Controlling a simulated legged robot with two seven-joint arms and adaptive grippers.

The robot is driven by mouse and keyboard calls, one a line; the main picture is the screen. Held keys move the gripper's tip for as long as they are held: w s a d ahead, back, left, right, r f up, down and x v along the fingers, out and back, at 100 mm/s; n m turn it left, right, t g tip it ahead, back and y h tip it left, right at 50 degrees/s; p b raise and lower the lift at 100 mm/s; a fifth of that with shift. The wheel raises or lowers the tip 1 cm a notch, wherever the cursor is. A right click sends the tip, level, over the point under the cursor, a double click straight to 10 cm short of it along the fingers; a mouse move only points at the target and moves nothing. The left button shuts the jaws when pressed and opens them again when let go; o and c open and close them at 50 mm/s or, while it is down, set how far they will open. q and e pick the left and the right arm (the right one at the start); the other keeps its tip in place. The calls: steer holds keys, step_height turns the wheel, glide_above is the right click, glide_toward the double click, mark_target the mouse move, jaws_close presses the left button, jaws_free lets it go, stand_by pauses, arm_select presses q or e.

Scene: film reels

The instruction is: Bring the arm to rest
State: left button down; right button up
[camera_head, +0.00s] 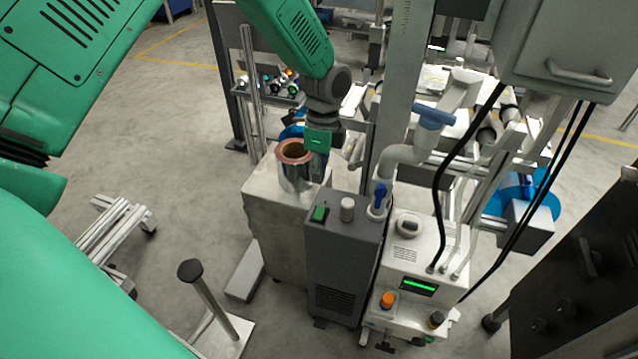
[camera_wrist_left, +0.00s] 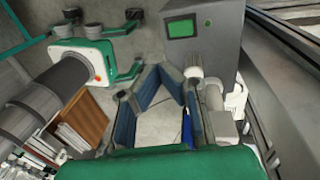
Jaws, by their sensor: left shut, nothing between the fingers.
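My left gripper (camera_head: 319,160) hangs at the end of the green arm, close to the right side of a silver film reel (camera_head: 297,183) with a copper-coloured core. It is shut with nothing held. Its blue-padded fingers (camera_wrist_left: 160,88) show in the left wrist view. The reel stands upright on a pale cabinet (camera_head: 280,228). In the head view the gripper overlaps the reel's right edge, and I cannot tell whether they touch. My right gripper is in neither view.
A dark grey box (camera_head: 338,262) with a green switch stands right of the cabinet. Pale pipes with a blue valve handle (camera_head: 433,117) and black cables (camera_head: 441,180) are further right. A black-topped post (camera_head: 191,271) stands at lower left. Open floor (camera_head: 190,170) lies left of the cabinet.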

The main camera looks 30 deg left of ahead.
arm_select(q)
steer(key=shift+s+d+r, duration=0.1)
steer(key=shift+r, duration=0.4)
steer(key=shift+a+f, duration=0.1)
steer(key=shift+a, duration=0.1)
steer(key=s+d+f+n, duration=0.2)
steer(key=s+f+n, duration=0.1)
steer(key=s+f, duration=0.35)
steer(key=s+d+f+n, duration=0.3)
steer(key=s+f, duration=0.3)
steer(key=s, duration=0.1)
steer(key=s+a+f+n+t, duration=0.2)
steer(key=s+n, duration=0.6)
steer(key=s, duration=0.7)
steer(key=shift+s+a+n+t, duration=0.3)
steer(key=shift+s+a, duration=0.1)
steer(key=shift+a, duration=0.05)
steer(key=shift+w, duration=0.15)
